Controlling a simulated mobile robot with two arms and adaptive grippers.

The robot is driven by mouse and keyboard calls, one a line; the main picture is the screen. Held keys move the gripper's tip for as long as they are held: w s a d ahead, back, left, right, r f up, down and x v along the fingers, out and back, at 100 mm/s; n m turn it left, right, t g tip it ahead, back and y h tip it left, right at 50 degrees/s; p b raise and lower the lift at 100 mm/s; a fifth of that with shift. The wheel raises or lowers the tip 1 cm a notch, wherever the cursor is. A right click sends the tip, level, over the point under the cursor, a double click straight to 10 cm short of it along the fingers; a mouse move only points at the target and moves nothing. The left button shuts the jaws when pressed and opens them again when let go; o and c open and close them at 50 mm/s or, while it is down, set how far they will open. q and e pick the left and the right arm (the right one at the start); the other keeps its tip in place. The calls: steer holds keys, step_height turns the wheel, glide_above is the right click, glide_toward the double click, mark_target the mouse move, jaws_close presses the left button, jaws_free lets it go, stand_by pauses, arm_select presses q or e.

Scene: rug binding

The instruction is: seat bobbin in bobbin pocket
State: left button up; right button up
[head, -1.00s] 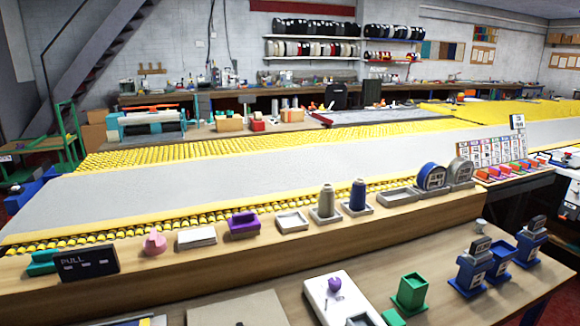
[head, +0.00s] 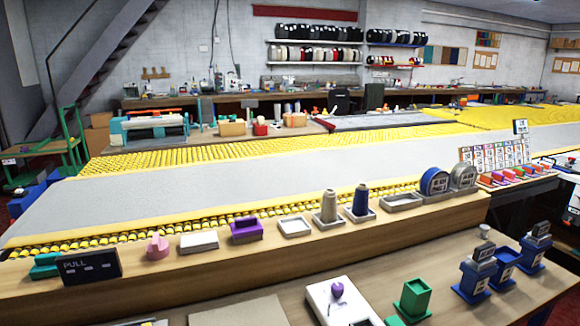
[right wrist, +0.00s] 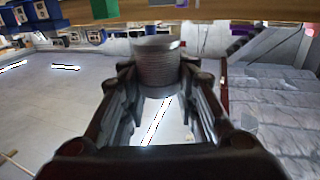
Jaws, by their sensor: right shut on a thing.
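My right gripper (right wrist: 155,85) shows only in the right wrist view. Its two fingers are shut on a grey, ribbed, cylindrical bobbin (right wrist: 155,64), held between the fingertips. The bobbin is apart from the bench. Several blue holders stand at the bench's right end in the head view. The left one (head: 472,282) and the right one (head: 532,252) carry grey labelled tops. The middle blue holder (head: 504,266) is lower and looks open at the top. I cannot tell for certain which is the bobbin pocket. My left gripper is not in view.
A green open box (head: 413,298) and a white plate with a purple knob (head: 337,291) stand on the near bench (head: 400,265). A small grey cylinder (head: 484,232) is behind the blue holders. Thread cones and trays line the raised ledge (head: 160,283).

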stand_by(0.5)
steer(key=shift+w+a+r+n+y, duration=0.2)
steer(key=shift+w+a+n+y, duration=0.1)
steer(key=shift+a+y, duration=0.2)
steer(key=w+a+n+g+y, duration=0.3)
steer(key=w+a+n+y, duration=0.2)
steer(key=y, duration=0.4)
steer(key=shift+w+r+n, duration=0.45)
steer(key=shift+w+n, duration=0.05)
steer(key=shift+n, duration=0.2)
steer(key=shift+a, duration=0.1)
